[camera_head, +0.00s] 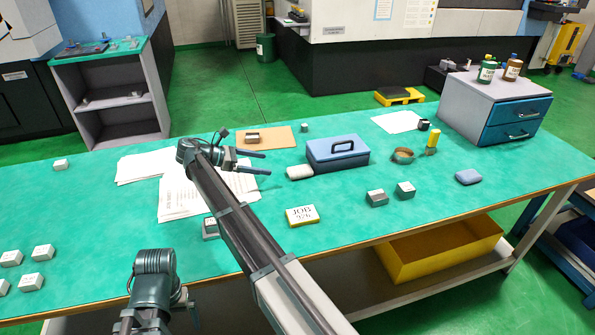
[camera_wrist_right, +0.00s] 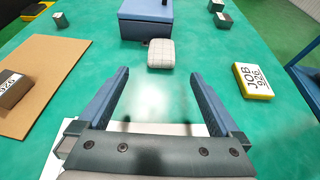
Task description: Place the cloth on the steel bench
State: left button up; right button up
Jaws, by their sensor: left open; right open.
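A white, grid-patterned folded pad (camera_head: 299,172), which looks like the cloth, lies flat on the green-topped bench (camera_head: 440,208), beside a blue cash box. In the right wrist view the pad (camera_wrist_right: 161,54) lies beyond the fingertips, roughly centred between them. My right gripper (camera_head: 262,162) is open and empty, to the left of the pad and apart from it. My left gripper (camera_head: 152,312) is low at the lower left, partly cut off by the frame edge, with nothing visible in it. A smooth blue pad (camera_head: 468,177) lies at the right. I cannot tell which surface is the steel bench.
The blue cash box (camera_head: 337,152) stands behind the white pad. A yellow-edged JOB 926 block (camera_head: 301,215), grey blocks (camera_head: 405,190), papers (camera_head: 146,165) and a brown board (camera_head: 265,139) surround it. A drawer unit (camera_head: 497,105) stands at the right end. A green-topped shelf (camera_head: 98,53) stands behind left.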

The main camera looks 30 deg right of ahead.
aim_at(295, 169)
jog(key=b+x, duration=0.2)
jog(key=x, duration=0.4)
jog(key=shift+d+f, duration=0.1)
jog(key=shift+f, duration=0.05)
jog(key=shift+s+d+f, duration=0.15)
jog(key=shift+d, duration=0.5)
jog(key=b+x, duration=0.1)
jog(key=x, duration=0.1)
jog(key=b+x, duration=0.1)
jog(key=x, duration=0.1)
jog(key=shift+s+d+f, duration=0.15)
jog(key=shift+s+f, duration=0.05)
jog(key=shift+s, duration=0.1)
jog(key=shift+d, duration=0.4)
jog(key=c, duration=1.3)
